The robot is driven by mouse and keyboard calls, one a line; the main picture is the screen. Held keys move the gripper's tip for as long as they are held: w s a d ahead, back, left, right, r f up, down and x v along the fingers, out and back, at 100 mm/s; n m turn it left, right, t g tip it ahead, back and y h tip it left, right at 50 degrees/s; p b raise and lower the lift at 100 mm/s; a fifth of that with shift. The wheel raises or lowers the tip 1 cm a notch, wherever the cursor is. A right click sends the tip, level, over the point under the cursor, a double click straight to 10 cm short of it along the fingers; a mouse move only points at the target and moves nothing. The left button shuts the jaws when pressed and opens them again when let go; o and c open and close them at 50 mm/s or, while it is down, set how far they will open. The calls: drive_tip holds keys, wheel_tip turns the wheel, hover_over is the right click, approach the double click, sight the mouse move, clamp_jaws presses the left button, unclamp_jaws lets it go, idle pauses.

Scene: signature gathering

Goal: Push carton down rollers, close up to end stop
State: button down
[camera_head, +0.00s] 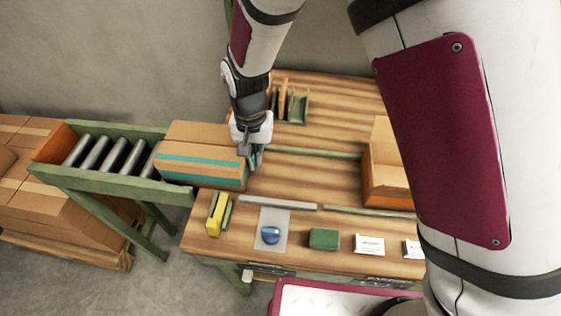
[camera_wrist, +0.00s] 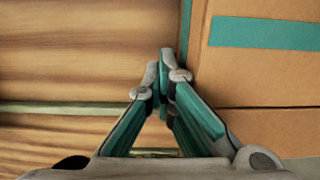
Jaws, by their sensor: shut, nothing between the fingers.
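The carton (camera_head: 203,154) is a brown box with a teal tape band. It lies at the right end of the rollers (camera_head: 108,156), partly over the wooden table (camera_head: 310,177). The rollers run left in a green frame to an orange end stop (camera_head: 53,142). Several rollers between carton and end stop are bare. My gripper (camera_head: 252,158) is shut and empty at the carton's right end. In the wrist view, its fingertips (camera_wrist: 166,65) are close beside the carton (camera_wrist: 262,75); whether they touch is unclear.
Another carton (camera_head: 388,172) stands at the right of the table. A yellow item (camera_head: 216,214), a blue object (camera_head: 270,235) on a grey sheet, a green block (camera_head: 324,239) and white cards (camera_head: 369,245) lie along the front. Stacked boxes (camera_head: 65,205) stand on a pallet at left.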

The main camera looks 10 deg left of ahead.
sight(174, 148)
drive_tip(key=shift+a, duration=0.6)
drive_tip(key=shift+a+b, duration=0.35)
drive_tip(key=shift+a, duration=4)
drive_tip(key=shift+a+b, duration=1.5)
drive_tip(key=shift+a, duration=4.15)
